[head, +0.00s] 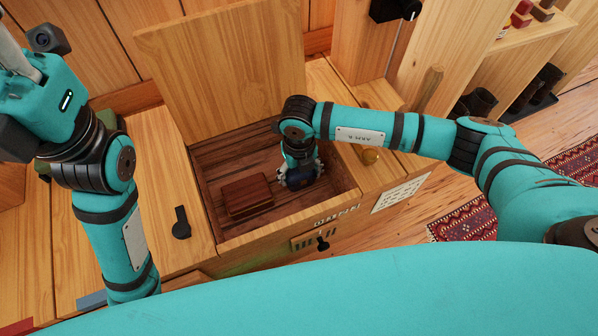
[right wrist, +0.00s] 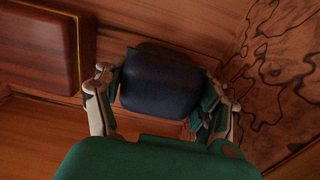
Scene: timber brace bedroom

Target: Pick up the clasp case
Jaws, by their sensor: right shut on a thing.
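A dark blue case with rounded corners, which I take as the clasp case, is in the open wooden chest, low near its floor (head: 300,180). My right gripper (head: 299,175) reaches down into the chest and is shut on this case. In the right wrist view the case (right wrist: 160,82) sits between the two pale fingers of the gripper (right wrist: 163,100), one on each side. I cannot tell whether its underside touches the floor. Only part of my left wrist shows at the top left of the head view; its fingertips are cut off.
A reddish-brown box (head: 247,195) lies in the chest left of the case; it also shows in the right wrist view (right wrist: 38,45). The chest (head: 213,208) has walls all round, with its raised lid (head: 220,70) behind. A black latch piece (head: 181,223) lies left of the opening.

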